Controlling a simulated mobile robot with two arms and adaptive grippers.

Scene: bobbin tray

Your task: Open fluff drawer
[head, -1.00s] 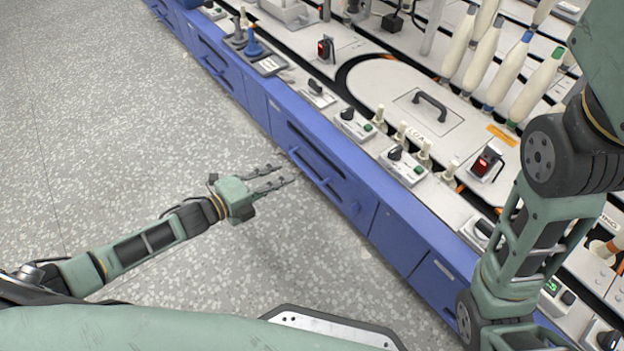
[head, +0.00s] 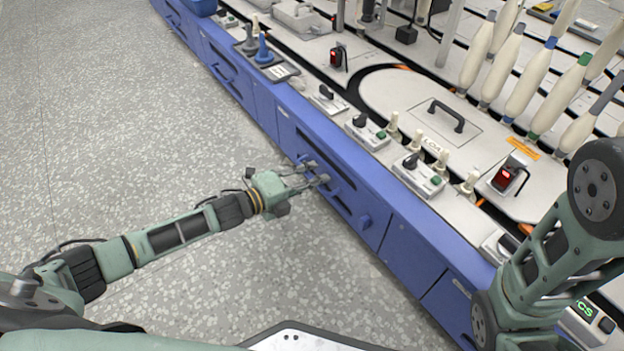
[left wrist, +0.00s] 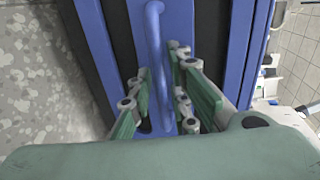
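The fluff drawer appears to be the blue front panel (head: 372,198) with a long bar handle (head: 343,208) and a dark slot above it. My left gripper (head: 318,171) is at this handle, its fingertips overlapping the handle's far part. In the left wrist view, the blue handle (left wrist: 154,40) runs upright between the two spread fingers of my left gripper (left wrist: 160,66). The fingers stand apart on either side of it, and I see no clear grip. The drawer front looks flush with the cabinet. My right gripper is out of view.
The blue cabinet row has another handled panel (head: 228,78) farther off. The machine top above carries switch boxes (head: 368,132), a black-handled lid (head: 432,126) and several bobbins (head: 530,78). My right arm crosses the right side. Speckled floor (head: 130,130) on the left is clear.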

